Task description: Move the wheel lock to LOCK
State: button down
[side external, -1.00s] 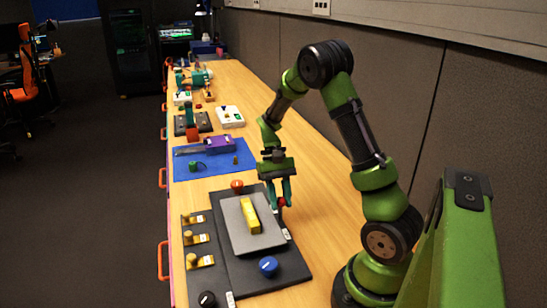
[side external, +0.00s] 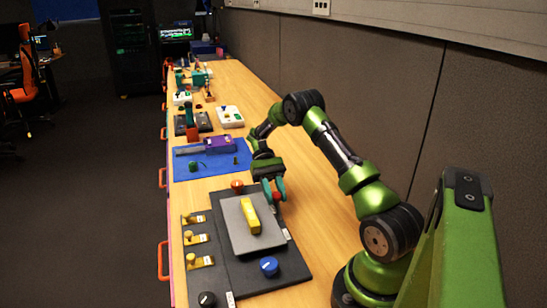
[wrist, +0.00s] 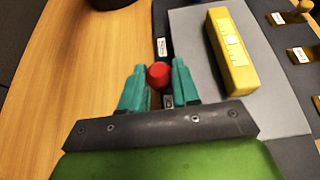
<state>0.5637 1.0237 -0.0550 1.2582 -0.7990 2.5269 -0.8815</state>
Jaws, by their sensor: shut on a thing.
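The wheel lock appears to be a small lever with a red ball knob (side external: 277,196) at the wall-side edge of the dark panel (side external: 222,262). The knob (wrist: 158,75) also shows in the wrist view between my fingertips, beside a dark slot with small white label plates, too small to read. My gripper (side external: 275,190) is shut on the red knob, its teal fingers on either side of it. In the wrist view my gripper (wrist: 158,68) hides the near end of the slot. The hand is tilted over the panel edge.
A yellow block (side external: 249,215) lies on the grey plate (side external: 268,238) close beside the fingers. A blue knob (side external: 268,266), a black knob (side external: 207,298) and an orange-red knob (side external: 237,186) stand around it. Brass latches (side external: 197,239) line the left. Wood table (side external: 320,230) is clear toward the wall.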

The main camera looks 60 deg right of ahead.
dwell(0.4)
jog(key=c, duration=0.8)
grip_release()
jog(key=shift+c, duration=0.2)
jog(key=shift+r, duration=0.35)
notch_tip(320, 180, up, 3)
jog(key=shift+f, duration=0.15)
jog(key=s+a, duration=0.4)
jog(key=s, duration=0.3)
jog(key=s+a+r, duration=0.1)
jog(key=s+a, duration=0.2)
jog(key=s, duration=0.4)
jog(key=shift+a+r, duration=0.25)
jog(key=shift+a, duration=0.1)
